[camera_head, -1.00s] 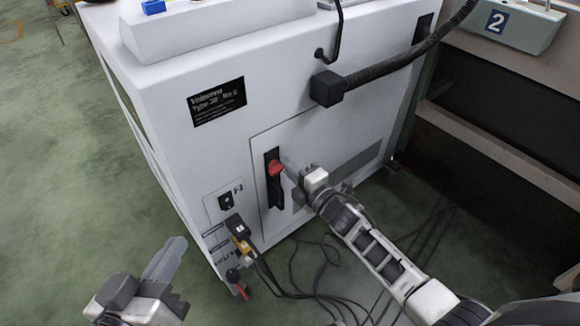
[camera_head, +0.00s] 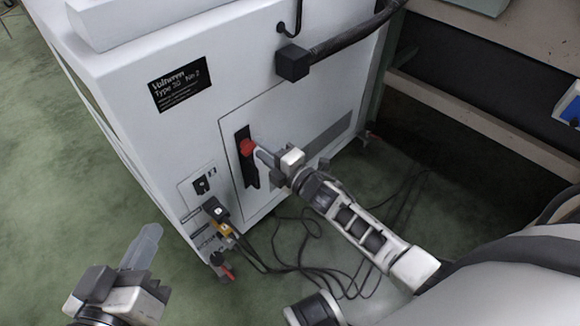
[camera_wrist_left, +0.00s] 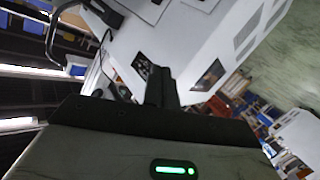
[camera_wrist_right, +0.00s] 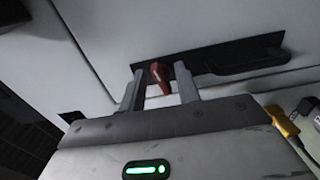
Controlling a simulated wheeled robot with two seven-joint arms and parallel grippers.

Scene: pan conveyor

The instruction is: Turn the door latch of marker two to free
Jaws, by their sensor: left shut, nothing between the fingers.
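The door latch is a red knob (camera_head: 247,147) on a black upright plate (camera_head: 246,170) on the white cabinet's door (camera_head: 290,135). In the right wrist view the red knob (camera_wrist_right: 160,76) points toward me from its black plate (camera_wrist_right: 225,58). My right gripper (camera_head: 264,156) is at the knob. Its two fingers (camera_wrist_right: 160,90) are apart, one on each side of the knob, with a gap visible at the left finger. My left gripper (camera_head: 143,246) is shut and empty, low at the left, away from the cabinet. Its closed fingers show in the left wrist view (camera_wrist_left: 160,88).
The white cabinet (camera_head: 130,75) carries a black label (camera_head: 180,84) and a thick black hose (camera_head: 345,45). Green floor (camera_head: 60,190) is clear at left. A dark bench (camera_head: 470,75) stands at right.

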